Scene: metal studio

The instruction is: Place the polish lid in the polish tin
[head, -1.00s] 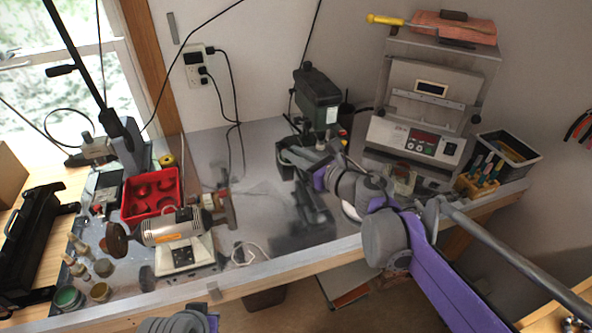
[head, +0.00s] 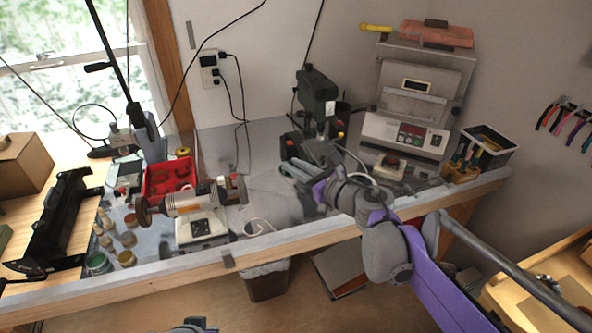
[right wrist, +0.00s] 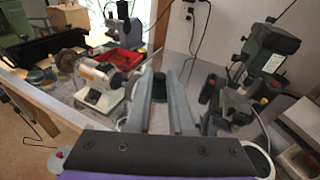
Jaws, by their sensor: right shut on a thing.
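My right gripper (head: 286,168) is over the bench in front of the drill press, its jaws pointing left. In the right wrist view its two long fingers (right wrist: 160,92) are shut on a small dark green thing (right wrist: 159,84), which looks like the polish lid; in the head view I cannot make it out. An open round tin with green inside, which looks like the polish tin (head: 98,263), stands at the bench's front left, well apart from the gripper. It is small and dim in the right wrist view (right wrist: 36,76).
A bench grinder (head: 190,205) and a red tray (head: 170,177) stand between the gripper and the tin. A second tin (head: 127,258) and small bottles (head: 105,241) stand beside it. The drill press (head: 318,105) is behind the gripper. A bin (head: 265,283) is below the bench.

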